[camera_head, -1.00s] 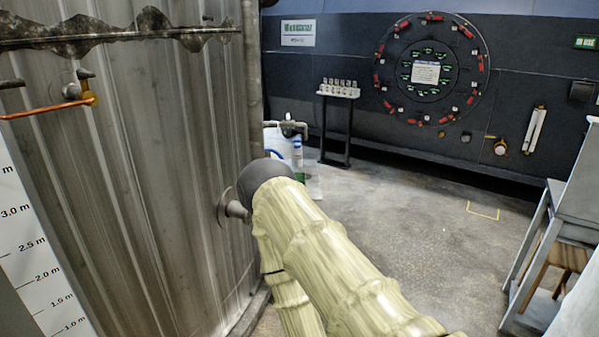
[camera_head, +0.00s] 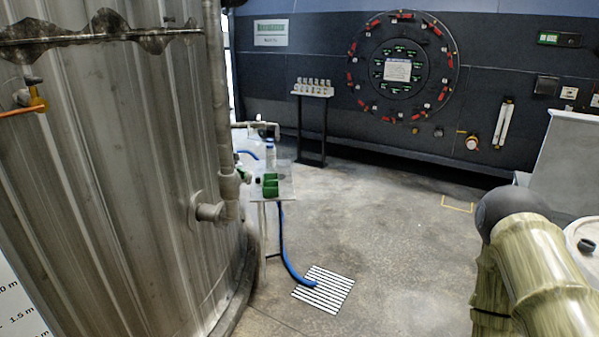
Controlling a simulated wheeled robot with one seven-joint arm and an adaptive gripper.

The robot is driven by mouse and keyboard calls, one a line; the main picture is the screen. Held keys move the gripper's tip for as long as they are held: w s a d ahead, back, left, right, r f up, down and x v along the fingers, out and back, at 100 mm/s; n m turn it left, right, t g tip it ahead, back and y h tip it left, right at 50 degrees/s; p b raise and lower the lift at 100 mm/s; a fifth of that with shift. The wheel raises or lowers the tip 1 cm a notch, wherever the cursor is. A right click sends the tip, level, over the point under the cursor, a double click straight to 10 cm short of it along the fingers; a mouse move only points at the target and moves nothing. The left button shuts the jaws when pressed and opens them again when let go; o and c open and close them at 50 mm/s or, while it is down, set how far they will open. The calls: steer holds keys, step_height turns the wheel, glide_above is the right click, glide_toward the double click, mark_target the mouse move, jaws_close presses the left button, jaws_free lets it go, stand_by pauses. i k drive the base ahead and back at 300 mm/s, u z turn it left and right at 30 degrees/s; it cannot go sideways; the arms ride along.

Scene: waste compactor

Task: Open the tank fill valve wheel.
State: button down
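The tall corrugated metal tank (camera_head: 130,170) fills the left side of the head view. No valve wheel can be clearly made out on it. A small brass fitting with a dark top (camera_head: 36,96) sits on an orange pipe at the tank's far left. A pipe stub with a round flange (camera_head: 208,211) sticks out of the tank's right side, beside a vertical pipe (camera_head: 222,110). My bamboo-like arm shows at the lower right, but my gripper is out of view, so its opening and its distance to the valve cannot be seen.
A small table (camera_head: 277,197) with green containers stands right of the tank. A blue hose (camera_head: 289,257) runs down to a floor grate (camera_head: 322,289). A slim stand (camera_head: 312,92) is by the dark wall with its round panel (camera_head: 403,68). The middle floor is clear.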

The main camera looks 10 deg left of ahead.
mark_target(241, 172)
steer(key=z, duration=0.05)
steer(key=i, duration=4.7)
steer(key=u, duration=3.3)
steer(key=k, duration=0.55)
steer(key=u, duration=1)
